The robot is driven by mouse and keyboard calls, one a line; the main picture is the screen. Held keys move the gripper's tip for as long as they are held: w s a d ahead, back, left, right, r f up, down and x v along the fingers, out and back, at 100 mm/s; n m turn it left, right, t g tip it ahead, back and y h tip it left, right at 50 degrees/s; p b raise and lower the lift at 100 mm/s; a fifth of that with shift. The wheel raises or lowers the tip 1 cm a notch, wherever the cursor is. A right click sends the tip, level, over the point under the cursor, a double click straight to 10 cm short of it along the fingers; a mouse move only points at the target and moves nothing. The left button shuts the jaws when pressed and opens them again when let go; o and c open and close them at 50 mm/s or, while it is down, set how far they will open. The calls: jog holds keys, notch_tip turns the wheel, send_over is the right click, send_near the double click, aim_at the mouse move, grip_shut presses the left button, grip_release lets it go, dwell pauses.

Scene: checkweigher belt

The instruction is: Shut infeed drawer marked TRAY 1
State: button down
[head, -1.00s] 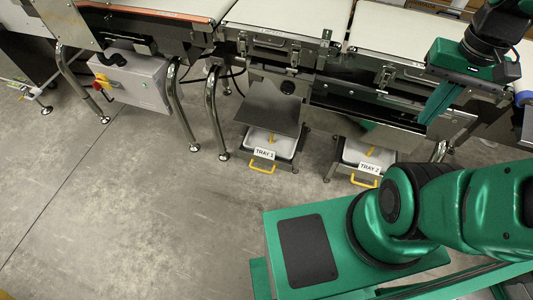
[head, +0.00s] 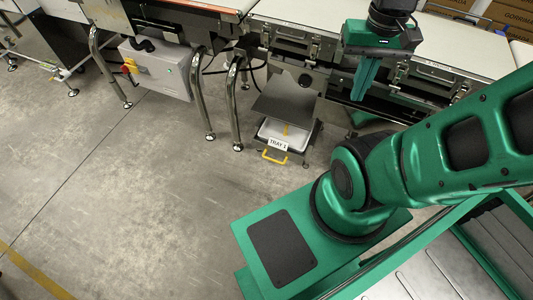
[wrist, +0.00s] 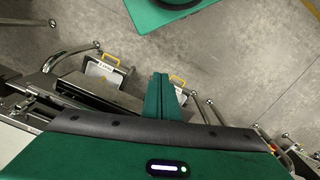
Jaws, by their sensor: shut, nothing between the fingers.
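The TRAY 1 drawer (head: 297,134) is a white tray low under the conveyor, pulled out past a grey sloping plate (head: 284,103). Its label (head: 278,145) and yellow handle (head: 272,157) face the open floor. My gripper (head: 358,98) points down, green fingers together and empty. It is above and to the right of the drawer, apart from it. In the wrist view, a yellow handle (wrist: 178,82) shows just right of my gripper (wrist: 160,75); the fingers hide part of that drawer.
Another labelled drawer with a yellow handle (wrist: 111,58) shows at left in the wrist view; my arm hides it in the head view. Bent metal legs (head: 233,105) stand left of TRAY 1. A grey control box (head: 160,70) hangs farther left. The floor (head: 130,190) in front is clear.

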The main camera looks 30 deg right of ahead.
jog(key=shift+w+a, duration=0.1)
jog(key=shift+a, duration=0.1)
jog(key=w+d+f+n+h, duration=0.1)
jog(key=w+f+n, duration=0.3)
jog(key=w, duration=0.3)
jog(key=w+d+f+n, duration=0.2)
jog(key=w+f+n, duration=0.2)
jog(key=w, duration=0.3)
jog(key=w+a+f+n+h, duration=0.1)
jog(key=w+a+f+n, duration=0.1)
jog(key=w+f+n, duration=0.95)
jog(key=a+f+n+t, duration=0.15)
jog(key=f+n, duration=0.25)
jog(key=f, duration=0.9)
jog(key=w+a+f+n, duration=0.15)
jog(key=f+n, duration=0.25)
jog(key=f, duration=0.8)
jog(key=a+f+n+t, duration=0.1)
jog(key=a+f+n, duration=0.3)
jog(key=f, duration=0.9)
jog(key=w+d+f, duration=0.3)
jog(key=d+f, duration=0.3)
jog(key=f, duration=0.3)
jog(key=shift+w+d+n, duration=0.25)
jog(key=shift+w+n, duration=0.1)
jog(key=shift+w, duration=0.05)
